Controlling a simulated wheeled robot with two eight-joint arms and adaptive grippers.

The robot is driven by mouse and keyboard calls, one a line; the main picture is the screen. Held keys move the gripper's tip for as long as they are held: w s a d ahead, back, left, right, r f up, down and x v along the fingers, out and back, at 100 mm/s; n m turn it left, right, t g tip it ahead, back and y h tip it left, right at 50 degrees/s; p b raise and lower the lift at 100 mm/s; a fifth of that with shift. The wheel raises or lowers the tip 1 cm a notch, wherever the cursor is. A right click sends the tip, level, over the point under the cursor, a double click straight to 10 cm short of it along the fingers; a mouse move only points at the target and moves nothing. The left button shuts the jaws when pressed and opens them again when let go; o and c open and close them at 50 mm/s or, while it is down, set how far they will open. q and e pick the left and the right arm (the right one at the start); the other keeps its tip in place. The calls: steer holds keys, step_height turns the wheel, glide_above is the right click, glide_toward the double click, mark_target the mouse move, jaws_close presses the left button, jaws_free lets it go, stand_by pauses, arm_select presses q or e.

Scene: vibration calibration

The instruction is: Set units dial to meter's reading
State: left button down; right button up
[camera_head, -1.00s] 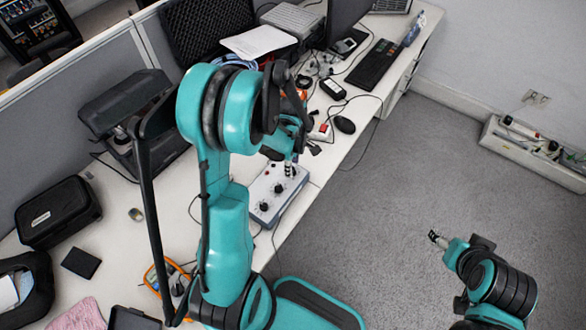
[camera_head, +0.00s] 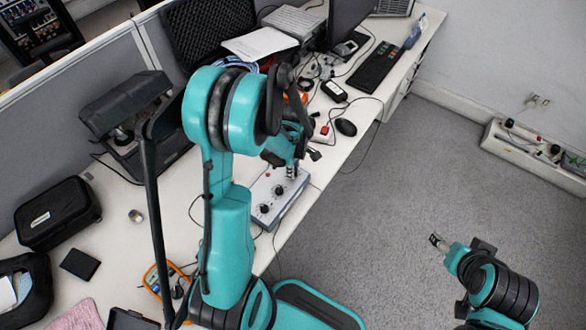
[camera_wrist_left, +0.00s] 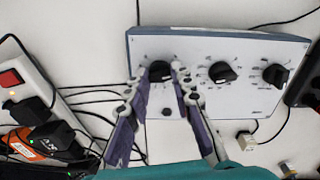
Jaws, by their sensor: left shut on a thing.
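A grey-white calibration box (camera_head: 272,222) with several black dials lies near the desk's front edge; it also fills the top of the left wrist view (camera_wrist_left: 245,95). My left gripper (camera_head: 291,172) is at the far-end dial. In the left wrist view, my left gripper (camera_wrist_left: 162,75) has its fingers on both sides of the leftmost dial (camera_wrist_left: 160,72), shut on it. The middle dial (camera_wrist_left: 222,72) and right dial (camera_wrist_left: 275,75) are free. An orange meter (camera_head: 153,277) is partly hidden by my arm; its reading is unreadable. My right gripper (camera_head: 437,240) hangs empty over the floor.
A power strip (camera_wrist_left: 25,85) with plugs and cables lies beside the box.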

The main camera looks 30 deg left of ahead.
arm_select(q)
steer(key=m+b, duration=0.1)
steer(key=m, duration=0.6)
steer(key=shift+b, duration=0.3)
steer(key=m, duration=0.4)
steer(key=shift+b, duration=0.35)
steer(key=m, duration=0.4)
steer(key=m+b, duration=0.1)
steer(key=m, duration=1)
steer(key=shift+m, duration=1.9)
